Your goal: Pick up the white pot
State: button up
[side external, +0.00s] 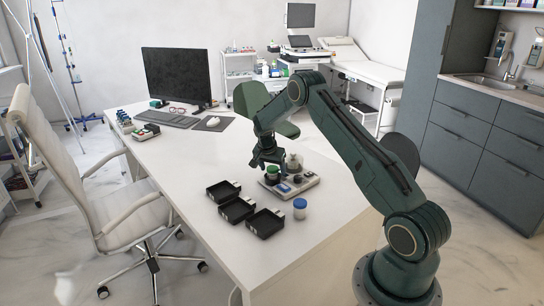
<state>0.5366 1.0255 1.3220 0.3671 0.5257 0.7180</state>
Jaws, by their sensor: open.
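A whitish rounded pot (293,163) stands at the back of a light tray (305,185) on the desk. A second white pot with a blue lid (300,212) stands on the bare desk in front of the tray. I cannot tell which one the task means. My gripper (265,167) is open and points down above the left part of the tray. It is left of the rounded pot and close above a dark jar with a green top (272,178). Whether it touches that jar is not clear.
Several black open bins (265,224) stand left of the tray. Small dark and blue items lie in the tray. A monitor (176,76), a keyboard (168,118) and a white mouse (213,122) are at the far end of the white desk (180,163). The desk's middle is clear.

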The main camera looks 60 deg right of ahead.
aim_at(272, 168)
jog(key=shift+d+f, duration=0.1)
jog(key=shift+f, duration=0.2)
jog(key=c, duration=1.1)
jog(key=shift+r, duration=0.2)
jog(key=shift+c, duration=0.2)
notch_tip(272, 168, up, 20)
jog(key=shift+f, duration=0.15)
dwell(0.4)
